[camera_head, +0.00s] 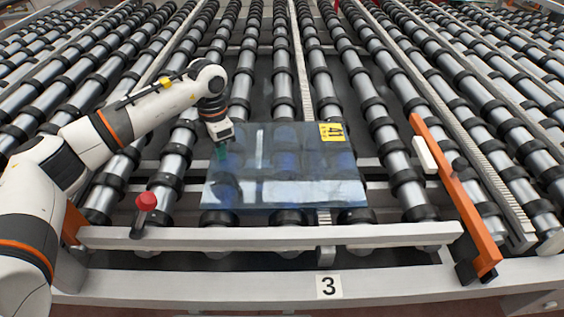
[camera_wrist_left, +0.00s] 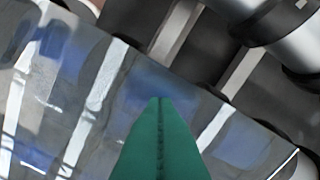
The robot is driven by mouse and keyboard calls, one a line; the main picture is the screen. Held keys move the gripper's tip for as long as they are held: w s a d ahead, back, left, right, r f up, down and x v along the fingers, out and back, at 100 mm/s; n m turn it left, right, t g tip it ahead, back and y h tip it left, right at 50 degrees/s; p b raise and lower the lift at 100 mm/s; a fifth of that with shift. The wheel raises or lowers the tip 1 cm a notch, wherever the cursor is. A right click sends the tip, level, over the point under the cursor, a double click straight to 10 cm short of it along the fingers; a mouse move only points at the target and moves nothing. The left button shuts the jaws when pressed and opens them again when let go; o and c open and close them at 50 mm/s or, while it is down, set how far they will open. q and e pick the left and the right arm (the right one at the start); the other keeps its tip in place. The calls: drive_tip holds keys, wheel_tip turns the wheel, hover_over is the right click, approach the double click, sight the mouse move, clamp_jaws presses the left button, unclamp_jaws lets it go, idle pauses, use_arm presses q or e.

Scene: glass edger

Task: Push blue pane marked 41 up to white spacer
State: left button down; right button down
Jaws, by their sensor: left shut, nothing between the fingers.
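The blue pane (camera_head: 285,178) is a see-through bluish sheet lying flat on the rollers, with a yellow label (camera_head: 332,132) marked 41 at its far right corner. The white spacer (camera_head: 425,154) is a small block on the inner side of the orange bar, right of the pane with a gap between them. My left gripper (camera_head: 222,153) has green fingers and is shut and empty, at the pane's far left corner. In the left wrist view, the shut fingers (camera_wrist_left: 160,103) overlap the pane (camera_wrist_left: 60,85) near its edge. I cannot tell whether they touch it. My right gripper is out of view.
The orange bar (camera_head: 455,195) stands slanted at the right. A pale rail (camera_head: 270,238) runs along the front, with a red knob (camera_head: 147,201) at its left end and a plate marked 3 (camera_head: 328,286) below. Rollers (camera_head: 405,185) lie bare between pane and spacer.

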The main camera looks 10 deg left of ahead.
use_arm(q)
drive_tip(key=shift+r, duration=0.25)
drive_tip(key=shift+a, duration=0.1)
drive_tip(key=shift+s+a, duration=0.15)
drive_tip(key=shift+a, duration=0.65)
drive_tip(key=shift+a, duration=0.2)
